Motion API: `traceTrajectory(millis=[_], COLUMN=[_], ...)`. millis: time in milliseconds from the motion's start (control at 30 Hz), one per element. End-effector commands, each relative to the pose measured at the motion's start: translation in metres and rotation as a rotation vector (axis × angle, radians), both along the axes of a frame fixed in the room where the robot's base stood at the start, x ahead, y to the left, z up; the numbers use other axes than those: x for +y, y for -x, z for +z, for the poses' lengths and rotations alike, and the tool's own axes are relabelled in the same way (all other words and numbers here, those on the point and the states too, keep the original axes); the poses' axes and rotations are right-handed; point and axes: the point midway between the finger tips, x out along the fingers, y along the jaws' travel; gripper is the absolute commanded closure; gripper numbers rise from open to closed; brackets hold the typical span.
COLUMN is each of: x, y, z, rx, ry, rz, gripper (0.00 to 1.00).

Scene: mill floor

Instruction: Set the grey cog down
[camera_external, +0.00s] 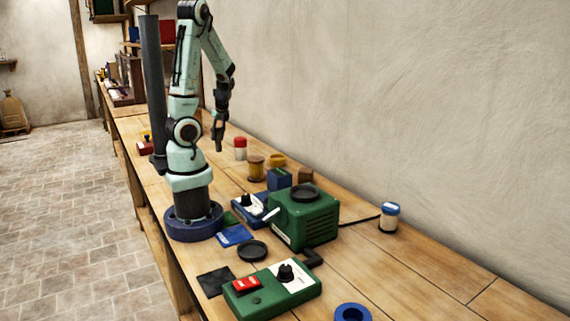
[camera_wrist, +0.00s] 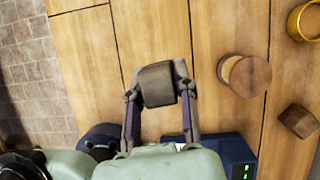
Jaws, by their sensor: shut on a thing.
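My gripper (camera_wrist: 159,84) is shut on a dark grey, blocky thing, which I take to be the grey cog (camera_wrist: 158,88). It sits between the two fingertips in the wrist view, and its teeth cannot be made out. In the external view my gripper (camera_external: 217,138) points down over the far part of the wooden bench (camera_external: 390,285). The cog is too small there to tell from the fingers. In the wrist view bare planks lie beyond and around the cog. Its height above the bench cannot be told.
A wooden spool (camera_wrist: 245,76), a brass ring (camera_wrist: 296,22) and a brown block (camera_wrist: 299,121) stand right of my gripper. A red-lidded jar (camera_external: 240,149) is near it. A green machine (camera_external: 305,220) stands closer to the camera. Planks left of the spool are clear.

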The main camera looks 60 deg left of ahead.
Motion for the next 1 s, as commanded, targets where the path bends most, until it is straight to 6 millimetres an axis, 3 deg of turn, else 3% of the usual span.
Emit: traceTrajectory(millis=[100,233,600,800,1000], x=[-0.020,-0.022,0.042,0.062,0.070], y=[-0.018,-0.031,-0.095,-0.117,-0.127], z=[0.005,0.005,-0.040,-0.077,-0.091], rx=[-0.003,0.002,0.008,0.004,0.002], ry=[-0.001,-0.002,-0.002,0.001,-0.001], rz=[-0.090,-0.125,-0.128,-0.128,-0.129], gripper=[1.00,1.00,1.00,1.00,1.00])
